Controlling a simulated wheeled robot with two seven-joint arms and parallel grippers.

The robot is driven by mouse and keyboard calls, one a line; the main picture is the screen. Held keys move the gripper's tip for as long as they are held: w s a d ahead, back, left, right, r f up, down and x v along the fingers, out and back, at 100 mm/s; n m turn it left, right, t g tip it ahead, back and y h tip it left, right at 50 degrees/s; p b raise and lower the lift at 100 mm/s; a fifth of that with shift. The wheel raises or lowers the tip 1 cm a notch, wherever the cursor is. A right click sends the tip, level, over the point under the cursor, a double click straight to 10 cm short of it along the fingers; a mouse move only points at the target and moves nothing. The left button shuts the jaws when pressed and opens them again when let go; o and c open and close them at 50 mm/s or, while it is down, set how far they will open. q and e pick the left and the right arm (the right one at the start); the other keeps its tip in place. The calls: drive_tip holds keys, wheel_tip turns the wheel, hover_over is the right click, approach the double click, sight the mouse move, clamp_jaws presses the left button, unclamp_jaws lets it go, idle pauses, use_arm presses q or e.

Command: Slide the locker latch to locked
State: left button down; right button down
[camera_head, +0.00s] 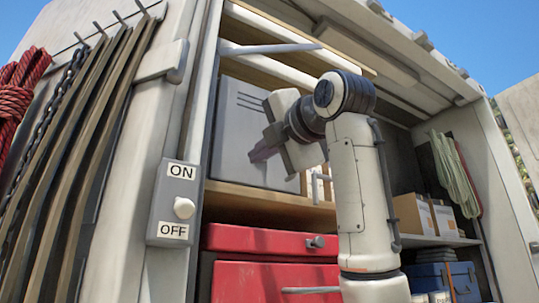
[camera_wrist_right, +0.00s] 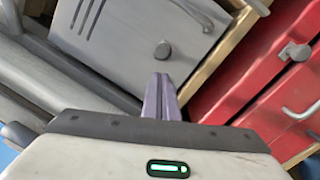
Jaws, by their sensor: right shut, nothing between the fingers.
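The grey locker (camera_head: 240,130) with slots in its front stands on a wooden shelf inside the vehicle body. In the right wrist view the locker front (camera_wrist_right: 110,45) shows tilted, with a round dark knob (camera_wrist_right: 162,50) near its edge, which looks like the latch. My right gripper (camera_head: 260,153) is shut and empty in front of the locker. In the wrist view its purple fingertips (camera_wrist_right: 160,78) point at the knob, just below it in the picture; I cannot tell whether they touch. In the head view the gripper hides the knob. My left gripper is not in view.
Below the shelf are red drawers (camera_head: 265,240) with a knob (camera_head: 316,242) and a bar handle (camera_head: 312,290). An ON/OFF switch box (camera_head: 175,205) is on the left post. Cardboard boxes (camera_head: 413,214) and a blue case (camera_head: 445,278) stand at right.

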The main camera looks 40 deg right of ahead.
drive_tip(key=s+a+f+b, duration=0.1)
drive_tip(key=s+a+b, duration=0.2)
drive_tip(key=s, duration=0.7)
drive_tip(key=shift+a+f, duration=0.15)
drive_tip(key=shift+f, duration=0.25)
